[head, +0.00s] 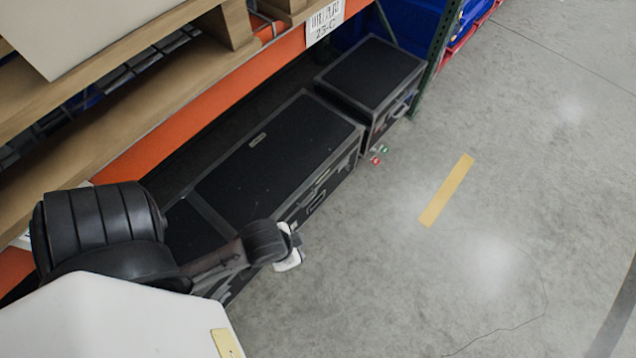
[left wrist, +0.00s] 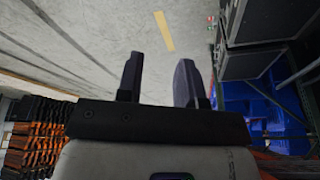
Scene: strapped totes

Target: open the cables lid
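Three black cases with metal edges stand in a row on the floor under the shelf: a near one (head: 190,235) partly hidden by my arm, a long middle one (head: 285,155) and a far one (head: 370,75). All their lids look shut. My left gripper (head: 290,258) is by the front side of the near and middle cases, over the floor edge. In the left wrist view its two fingers (left wrist: 156,75) are apart with nothing between them. My right gripper is not in view.
An orange shelf beam (head: 210,95) and wooden pallets (head: 110,115) hang over the back of the cases. Small red and green items (head: 378,155) are near the far case's front. The grey floor (head: 500,220) to the right is clear.

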